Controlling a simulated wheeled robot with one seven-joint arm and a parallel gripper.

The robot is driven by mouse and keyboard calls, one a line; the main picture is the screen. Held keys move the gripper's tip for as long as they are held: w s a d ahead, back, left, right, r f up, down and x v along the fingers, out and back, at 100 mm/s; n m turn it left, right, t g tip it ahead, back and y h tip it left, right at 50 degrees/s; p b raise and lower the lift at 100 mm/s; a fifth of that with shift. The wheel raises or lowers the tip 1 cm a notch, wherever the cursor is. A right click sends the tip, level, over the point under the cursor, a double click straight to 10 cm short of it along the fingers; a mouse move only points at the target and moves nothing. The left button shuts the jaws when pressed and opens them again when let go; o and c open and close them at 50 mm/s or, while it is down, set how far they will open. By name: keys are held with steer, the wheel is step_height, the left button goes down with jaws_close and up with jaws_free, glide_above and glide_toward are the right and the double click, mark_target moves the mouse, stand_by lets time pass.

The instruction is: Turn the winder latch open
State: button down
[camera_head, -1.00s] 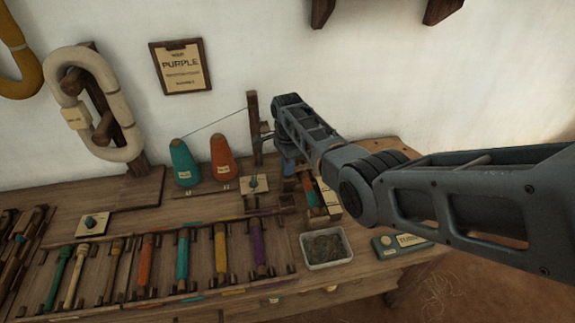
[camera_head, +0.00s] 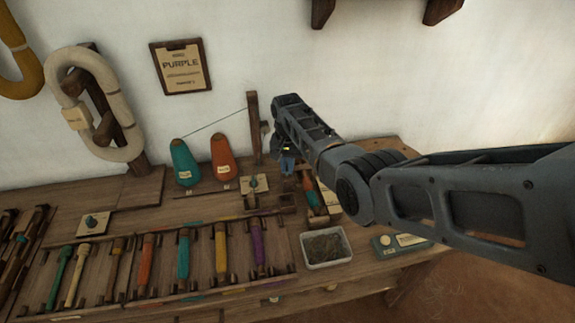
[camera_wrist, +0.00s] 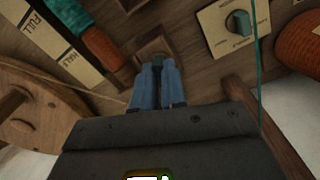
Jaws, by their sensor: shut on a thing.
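In the wrist view my gripper (camera_wrist: 157,82) points at the bench with its blue fingers close together. A small dark piece, which looks like the winder latch (camera_wrist: 157,63), is between the fingertips, and the fingers hide most of it. Beyond it is a wooden block (camera_wrist: 153,46) on the bench. In the head view my gripper (camera_head: 287,163) is low at the winder, right of the wooden post (camera_head: 253,125), and my arm hides the latch. A teal and orange bobbin (camera_wrist: 98,48) lies beside the gripper. I cannot tell the latch's angle.
A knob plate (camera_head: 254,185) and orange cone (camera_head: 222,157) stand left of the gripper. A wooden wheel (camera_wrist: 40,105) is close by in the wrist view. A thread (camera_head: 215,123) runs to the post. A tray (camera_head: 326,247) and a rack of bobbins (camera_head: 183,258) lie in front.

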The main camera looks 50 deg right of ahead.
steer(key=n, duration=0.4)
stand_by(0.6)
steer(key=c, duration=1.2)
jaws_free()
steer(key=shift+r+p, duration=0.35)
steer(key=shift+r, duration=3.55)
